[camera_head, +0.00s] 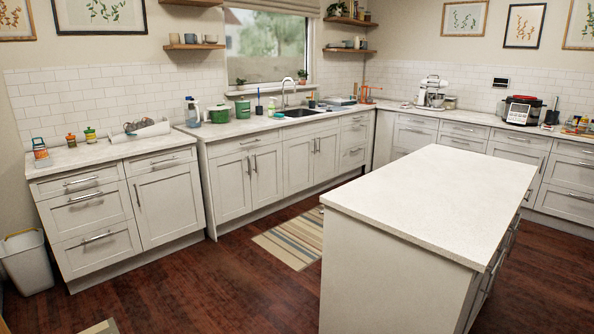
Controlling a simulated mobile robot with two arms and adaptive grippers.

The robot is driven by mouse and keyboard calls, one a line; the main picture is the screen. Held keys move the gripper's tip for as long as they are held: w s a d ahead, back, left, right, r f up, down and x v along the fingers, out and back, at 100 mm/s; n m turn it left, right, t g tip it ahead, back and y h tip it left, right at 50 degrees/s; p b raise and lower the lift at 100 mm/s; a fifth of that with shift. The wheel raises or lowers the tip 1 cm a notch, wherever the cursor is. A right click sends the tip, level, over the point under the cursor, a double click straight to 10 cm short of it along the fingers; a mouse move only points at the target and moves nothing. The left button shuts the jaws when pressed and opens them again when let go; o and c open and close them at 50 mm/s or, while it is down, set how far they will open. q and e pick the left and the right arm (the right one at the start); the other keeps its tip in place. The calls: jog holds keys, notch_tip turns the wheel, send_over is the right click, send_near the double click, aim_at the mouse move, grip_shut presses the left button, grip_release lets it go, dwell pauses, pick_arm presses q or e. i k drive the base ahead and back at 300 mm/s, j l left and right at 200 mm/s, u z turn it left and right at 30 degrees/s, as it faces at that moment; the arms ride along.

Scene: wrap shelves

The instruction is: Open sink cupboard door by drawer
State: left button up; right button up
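The sink (300,112) is set in the long back counter, under the window. Below it is a cupboard with a left door (297,165) and a right door (327,158). Both doors look shut, and their upright handles (317,146) sit close together at the middle. A stack of drawers (353,143) is just right of this cupboard, all shut. A shut drawer (247,143) over another pair of doors (248,185) stands to its left. Neither of my grippers is in view.
A white-topped island (435,195) stands in front at the right. A striped rug (290,238) lies on the wooden floor before the sink cabinets. A bin (27,265) is at far left.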

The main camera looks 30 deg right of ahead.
aim_at(298, 153)
jog(key=i+l+z, duration=0.2)
jog(key=i, duration=0.2)
jog(key=i+l+z, duration=0.2)
jog(key=i, duration=0.2)
jog(key=i+u, duration=0.15)
jog(key=i, duration=0.3)
jog(key=i+l+u, duration=0.15)
jog(key=i, duration=0.25)
jog(key=i+u, duration=0.2)
jog(key=i, duration=0.25)
jog(key=i+l+u, duration=0.15)
jog(key=i, duration=0.25)
jog(key=i+z, duration=0.3)
jog(key=i, duration=0.25)
jog(key=i+j+z, duration=0.1)
jog(key=i+z, duration=0.2)
jog(key=i, duration=0.25)
jog(key=i+j+z, duration=0.2)
jog(key=i+z, duration=0.15)
jog(key=i, duration=0.15)
jog(key=i+l+z, duration=0.25)
jog(key=i+z, duration=1.2)
jog(key=i+l+u, duration=0.15)
jog(key=i+u, duration=0.25)
jog(key=i+l+u, duration=0.75)
jog(key=i+j, duration=0.05)
